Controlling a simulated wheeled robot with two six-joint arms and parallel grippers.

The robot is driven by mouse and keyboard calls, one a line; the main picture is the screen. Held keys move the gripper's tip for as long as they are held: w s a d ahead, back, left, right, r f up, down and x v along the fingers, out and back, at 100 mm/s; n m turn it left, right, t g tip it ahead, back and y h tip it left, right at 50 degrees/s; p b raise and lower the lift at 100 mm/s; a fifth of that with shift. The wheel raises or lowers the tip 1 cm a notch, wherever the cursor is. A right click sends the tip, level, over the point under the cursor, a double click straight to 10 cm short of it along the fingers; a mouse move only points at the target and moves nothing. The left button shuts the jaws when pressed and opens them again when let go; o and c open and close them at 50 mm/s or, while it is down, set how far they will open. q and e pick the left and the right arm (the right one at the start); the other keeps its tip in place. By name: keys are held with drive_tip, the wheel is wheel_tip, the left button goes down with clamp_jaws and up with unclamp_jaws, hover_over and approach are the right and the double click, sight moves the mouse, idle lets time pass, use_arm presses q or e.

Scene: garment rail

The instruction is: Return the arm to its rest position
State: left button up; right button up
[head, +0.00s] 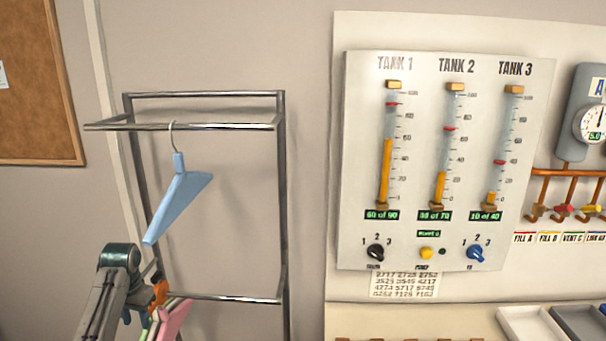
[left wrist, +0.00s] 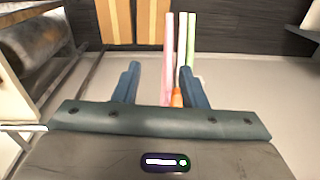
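A light blue hanger (head: 178,200) hangs tilted by its hook from the upper bar of the metal garment rail (head: 200,127). My left arm comes in at the lower left of the head view, beside the rail and below the blue hanger. In the left wrist view my left gripper (left wrist: 158,80) has its two fingers spread apart, with nothing clearly held. A pink hanger (head: 172,319), a green one and an orange one (head: 160,293) are bunched near the lower bar, partly hidden by my arm. In the wrist view pink (left wrist: 168,50) and green (left wrist: 183,45) bars show beyond the fingers. My right gripper is out of view.
A tank panel (head: 445,160) with three gauges and knobs is on the wall to the right. Pipes and a pressure gauge (head: 592,122) are farther right. Trays (head: 530,324) lie on the counter below. A cork board (head: 38,80) is at the upper left.

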use_arm(q)
drive_tip(key=s+d+f+t, duration=0.1)
drive_tip(key=s+d+f, duration=0.2)
drive_tip(key=s+f, duration=0.3)
drive_tip(key=s+d+f, duration=0.3)
drive_tip(key=s, duration=0.5)
drive_tip(key=s+d+f+t, duration=0.1)
drive_tip(key=s+d+f, duration=0.35)
drive_tip(key=s, duration=0.25)
drive_tip(key=s+d+r+t, duration=0.1)
drive_tip(key=s+d+r, duration=0.15)
drive_tip(key=s, duration=0.75)
drive_tip(key=s+d+r, duration=0.2)
drive_tip(key=s+d, duration=0.1)
drive_tip(key=s, duration=0.8)
drive_tip(key=a+f+g+b, duration=0.15)
drive_tip(key=f+b, duration=0.25)
drive_tip(key=f, duration=1.6)
drive_tip(key=a+f+b, duration=0.2)
drive_tip(key=f+b, duration=0.2)
drive_tip(key=f, duration=1.6)
drive_tip(key=s+f+b, duration=0.3)
drive_tip(key=s+f, duration=0.6)
drive_tip(key=f, duration=0.3)
drive_tip(key=s+f+b, duration=0.3)
drive_tip(key=s+f, duration=0.6)
drive_tip(key=f, duration=0.3)
drive_tip(key=shift+a+f+n+g+b, duration=0.25)
drive_tip(key=shift+a+n+g+b, duration=0.1)
drive_tip(key=shift+a+n, duration=0.1)
